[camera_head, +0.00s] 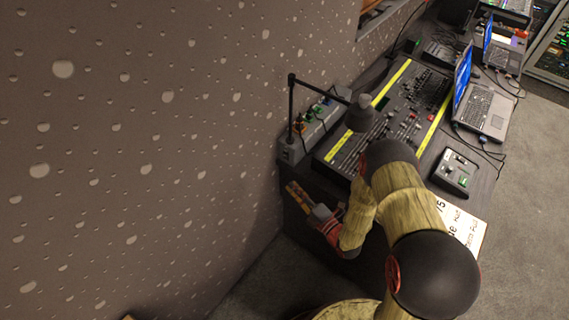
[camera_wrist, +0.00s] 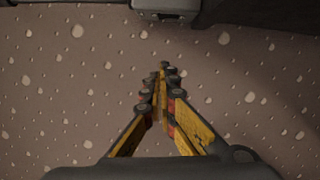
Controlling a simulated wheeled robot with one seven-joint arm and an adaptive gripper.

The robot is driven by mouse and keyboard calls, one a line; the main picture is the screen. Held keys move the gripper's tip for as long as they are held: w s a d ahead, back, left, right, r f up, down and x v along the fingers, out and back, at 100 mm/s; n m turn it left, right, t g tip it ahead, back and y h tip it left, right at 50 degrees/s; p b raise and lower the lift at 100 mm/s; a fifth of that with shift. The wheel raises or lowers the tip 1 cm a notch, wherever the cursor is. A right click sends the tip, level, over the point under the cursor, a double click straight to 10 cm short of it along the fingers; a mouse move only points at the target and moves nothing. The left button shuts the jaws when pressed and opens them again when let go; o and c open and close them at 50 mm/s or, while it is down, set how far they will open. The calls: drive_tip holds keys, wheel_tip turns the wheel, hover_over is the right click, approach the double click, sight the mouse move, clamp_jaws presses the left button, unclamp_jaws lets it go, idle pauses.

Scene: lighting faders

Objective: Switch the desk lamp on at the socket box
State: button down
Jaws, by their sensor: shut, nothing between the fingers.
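The desk lamp (camera_head: 361,113) has a grey head on a dark jointed arm and stands at the wall end of the desk. The grey socket box (camera_head: 291,151) lies along the wall by the lamp's post, with green, orange and blue plugs on it. The box's switch is too small to make out. My gripper (camera_head: 291,187) is shut and empty, beside the desk's near left end and apart from the socket box. In the wrist view, my gripper (camera_wrist: 163,68) has its fingers together against the wall behind, with a grey box end at the top.
A lighting desk (camera_head: 400,110) with faders and yellow strips fills the tabletop. A laptop (camera_head: 485,108), a small black controller (camera_head: 456,171) and a lettered sheet (camera_head: 462,226) lie to the right. The speckled wall (camera_head: 140,130) is close on the left. Floor is free at the lower left.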

drive_tip(key=shift+w, duration=0.1)
idle(0.3)
drive_tip(key=w+a+b, duration=0.2)
drive_tip(key=w+a, duration=0.1)
drive_tip(key=w, duration=0.8)
drive_tip(key=shift+a+r, duration=0.35)
drive_tip(key=shift+b, duration=0.3)
drive_tip(key=shift+w+d+r+b, duration=0.15)
drive_tip(key=shift+w+d+b, duration=0.1)
drive_tip(key=shift+b, duration=0.15)
drive_tip(key=v, duration=1.2)
